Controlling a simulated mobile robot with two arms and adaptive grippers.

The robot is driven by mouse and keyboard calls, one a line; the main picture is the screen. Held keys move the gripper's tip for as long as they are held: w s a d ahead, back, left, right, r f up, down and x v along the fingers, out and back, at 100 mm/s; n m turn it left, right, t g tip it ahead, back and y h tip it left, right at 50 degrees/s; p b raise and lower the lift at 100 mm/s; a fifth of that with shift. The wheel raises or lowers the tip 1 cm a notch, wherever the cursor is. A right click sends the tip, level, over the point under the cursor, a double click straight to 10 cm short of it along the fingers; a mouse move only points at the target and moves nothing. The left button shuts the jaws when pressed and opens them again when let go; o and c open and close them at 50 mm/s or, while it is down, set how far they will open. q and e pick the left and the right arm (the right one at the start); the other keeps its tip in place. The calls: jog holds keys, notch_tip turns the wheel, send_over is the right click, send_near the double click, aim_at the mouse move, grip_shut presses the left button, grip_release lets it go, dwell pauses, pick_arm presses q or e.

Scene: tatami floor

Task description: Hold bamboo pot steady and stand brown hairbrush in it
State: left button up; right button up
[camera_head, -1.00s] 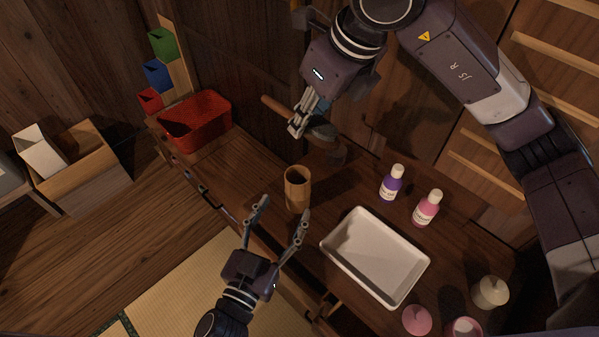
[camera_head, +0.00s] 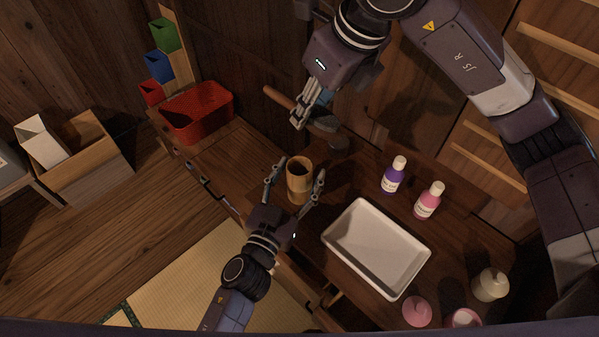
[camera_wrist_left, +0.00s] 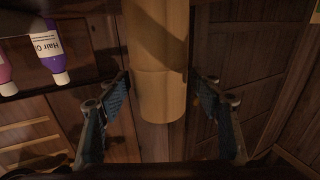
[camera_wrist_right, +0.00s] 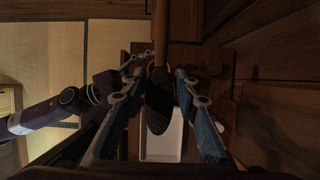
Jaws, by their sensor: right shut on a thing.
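The bamboo pot (camera_head: 299,186) stands upright on the dark wooden counter; it also shows in the left wrist view (camera_wrist_left: 160,95). My left gripper (camera_head: 296,174) is open, with its fingers on either side of the pot; in the left wrist view a gap shows between each finger and the pot. My right gripper (camera_head: 297,122) is shut on the brown hairbrush (camera_head: 279,97), held in the air behind the pot. The brush's handle points left and its dark head points right. The brush head also shows between the fingers in the right wrist view (camera_wrist_right: 158,103).
A white tray (camera_head: 338,251) lies right of the pot. A purple bottle (camera_head: 393,176) and a pink bottle (camera_head: 428,201) stand behind it. A red basket (camera_head: 197,112) is at the left end. Pink and cream jars (camera_head: 490,285) stand at front right.

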pick_arm(q)
jog(key=c, duration=1.1)
